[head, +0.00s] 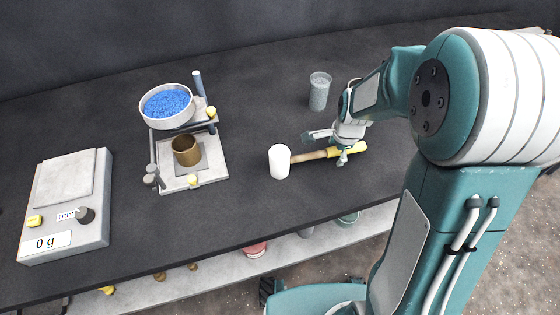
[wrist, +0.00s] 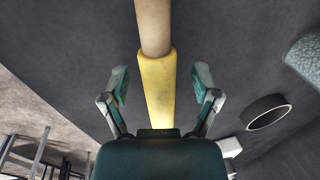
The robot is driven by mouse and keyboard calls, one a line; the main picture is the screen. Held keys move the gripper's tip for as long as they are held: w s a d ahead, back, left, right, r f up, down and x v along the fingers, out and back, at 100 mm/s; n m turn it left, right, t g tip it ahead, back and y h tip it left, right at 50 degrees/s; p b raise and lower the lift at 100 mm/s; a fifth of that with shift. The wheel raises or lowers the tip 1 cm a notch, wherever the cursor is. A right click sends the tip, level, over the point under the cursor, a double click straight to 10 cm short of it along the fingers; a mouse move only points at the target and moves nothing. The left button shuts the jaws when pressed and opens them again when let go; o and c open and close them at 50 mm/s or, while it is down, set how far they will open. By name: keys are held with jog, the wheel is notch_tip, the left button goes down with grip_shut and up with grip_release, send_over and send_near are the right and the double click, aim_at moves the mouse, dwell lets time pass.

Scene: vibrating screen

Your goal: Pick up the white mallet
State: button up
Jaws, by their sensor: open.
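The white mallet (head: 280,162) lies on the dark bench top in the head view, with its white head to the left and its wooden handle pointing right to a yellow grip. My gripper (head: 331,147) is over the handle near the yellow grip. In the wrist view the handle with its yellow grip (wrist: 158,85) runs between the two fingers of my gripper (wrist: 161,90). The fingers are open, with a gap on both sides of the grip. The mallet's head is out of the wrist view.
A vibrating screen stand (head: 205,160) holds a bowl of blue grains (head: 168,103) over a brass cup (head: 186,150). A scale (head: 66,205) reading 0 g stands at the far left. A clear beaker (head: 319,92) stands behind my gripper. The bench's front edge (head: 240,243) is close by.

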jog(key=shift+f, duration=0.1)
grip_shut()
dwell(0.3)
